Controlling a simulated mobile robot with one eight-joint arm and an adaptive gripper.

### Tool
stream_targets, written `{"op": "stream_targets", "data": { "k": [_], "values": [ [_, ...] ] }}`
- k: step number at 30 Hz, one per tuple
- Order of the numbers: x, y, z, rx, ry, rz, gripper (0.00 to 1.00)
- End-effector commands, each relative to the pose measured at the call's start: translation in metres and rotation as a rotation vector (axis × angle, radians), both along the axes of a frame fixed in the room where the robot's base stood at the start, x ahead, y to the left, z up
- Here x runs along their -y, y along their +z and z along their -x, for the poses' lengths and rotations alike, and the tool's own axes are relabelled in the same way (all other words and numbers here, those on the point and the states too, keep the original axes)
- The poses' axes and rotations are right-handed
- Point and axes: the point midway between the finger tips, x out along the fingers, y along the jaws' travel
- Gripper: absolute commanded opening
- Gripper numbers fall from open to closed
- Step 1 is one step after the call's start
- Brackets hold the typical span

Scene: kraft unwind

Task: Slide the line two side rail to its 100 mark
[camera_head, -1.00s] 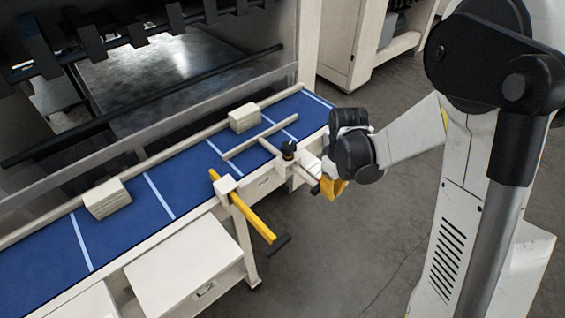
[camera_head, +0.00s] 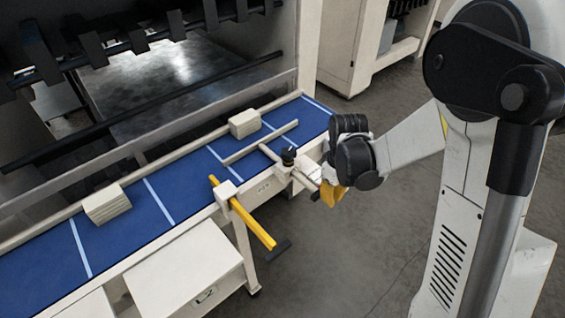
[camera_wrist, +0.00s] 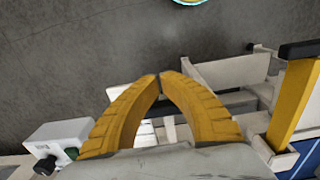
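The side rail (camera_head: 262,142) is a beige bar above the blue belt (camera_head: 196,168), slanting along it, with a cross rod running toward the front edge. A black knob (camera_head: 289,155) stands on its mount (camera_head: 285,171) at the belt's front edge. My gripper (camera_head: 333,194) has yellow fingers pointing down, just past the near end of the rod. In the wrist view my gripper (camera_wrist: 160,77) has its arched fingers almost touching at the tips. Pale parts show through the gap between them. Whether the fingers touch the rod is unclear. No scale marking is readable.
A yellow bar (camera_head: 250,222) with a black end juts from the front edge, left of my gripper; it also shows in the wrist view (camera_wrist: 292,103). Two pale blocks (camera_head: 245,123) (camera_head: 107,204) sit at the belt's far side. Grey floor (camera_head: 340,255) is clear in front.

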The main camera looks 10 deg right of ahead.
Motion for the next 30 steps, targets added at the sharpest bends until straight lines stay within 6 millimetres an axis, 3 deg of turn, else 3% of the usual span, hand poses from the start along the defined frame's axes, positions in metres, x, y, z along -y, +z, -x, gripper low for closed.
{"op": "stream_targets", "data": {
  "k": [30],
  "values": [
    [-0.007,0.000,-0.011,0.000,0.001,0.000,0.00]
  ]
}}
